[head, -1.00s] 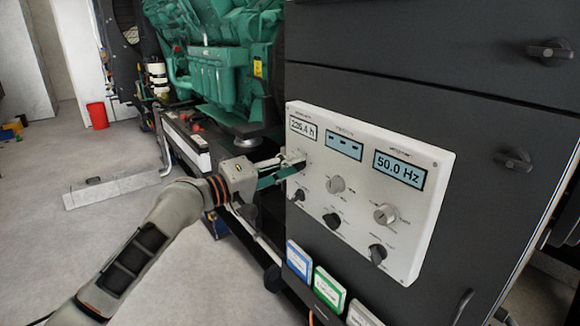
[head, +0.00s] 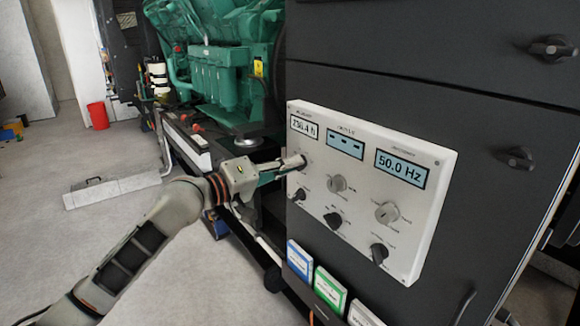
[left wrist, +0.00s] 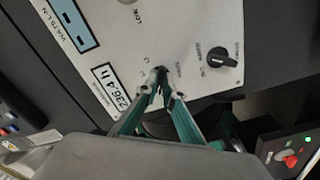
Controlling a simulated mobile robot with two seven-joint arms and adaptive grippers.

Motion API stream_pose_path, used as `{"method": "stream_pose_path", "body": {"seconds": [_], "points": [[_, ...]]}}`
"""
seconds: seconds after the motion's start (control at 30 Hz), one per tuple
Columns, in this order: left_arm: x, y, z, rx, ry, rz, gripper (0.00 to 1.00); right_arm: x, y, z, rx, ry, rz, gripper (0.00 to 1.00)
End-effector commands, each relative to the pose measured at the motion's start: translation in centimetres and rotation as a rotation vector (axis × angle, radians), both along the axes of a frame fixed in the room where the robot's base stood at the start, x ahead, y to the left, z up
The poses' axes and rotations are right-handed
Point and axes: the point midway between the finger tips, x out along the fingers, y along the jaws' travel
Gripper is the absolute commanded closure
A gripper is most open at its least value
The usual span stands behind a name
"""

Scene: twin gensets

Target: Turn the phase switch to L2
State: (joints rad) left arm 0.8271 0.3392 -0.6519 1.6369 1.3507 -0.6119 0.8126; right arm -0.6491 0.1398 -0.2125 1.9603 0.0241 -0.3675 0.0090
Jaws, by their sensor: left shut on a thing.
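A white control panel (head: 428,233) is fixed to the dark cabinet's face and also shows in the left wrist view (left wrist: 140,40). My left gripper (head: 296,163) is at its left part, below the hours display (head: 304,127). In the left wrist view the left gripper's fingertips (left wrist: 163,85) are shut on a small dark knob (left wrist: 162,73). The fingers hide most of this knob and which way it points. My right gripper is out of view.
A green engine (head: 215,75) stands behind left. The floor at left is mostly clear.

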Motion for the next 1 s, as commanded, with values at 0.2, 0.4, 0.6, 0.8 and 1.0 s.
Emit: {"method": "stream_pose_path", "body": {"seconds": [0.2,0.4,0.6,0.8,1.0], "points": [[0.0,0.0,-0.2,0.114,-0.153,-0.001,1.0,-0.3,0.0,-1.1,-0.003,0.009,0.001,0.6],[0.0,0.0,-0.3,0.226,-0.308,-0.001,1.0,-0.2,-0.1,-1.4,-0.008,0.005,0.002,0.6],[0.0,0.0,-0.3,0.338,-0.461,-0.002,1.0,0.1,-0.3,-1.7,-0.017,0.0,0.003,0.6],[0.0,0.0,-0.3,0.449,-0.616,-0.001,1.0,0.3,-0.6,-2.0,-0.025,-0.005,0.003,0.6],[0.0,-0.1,-0.3,0.561,-0.768,-0.002,1.0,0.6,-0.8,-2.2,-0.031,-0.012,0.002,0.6]]}}
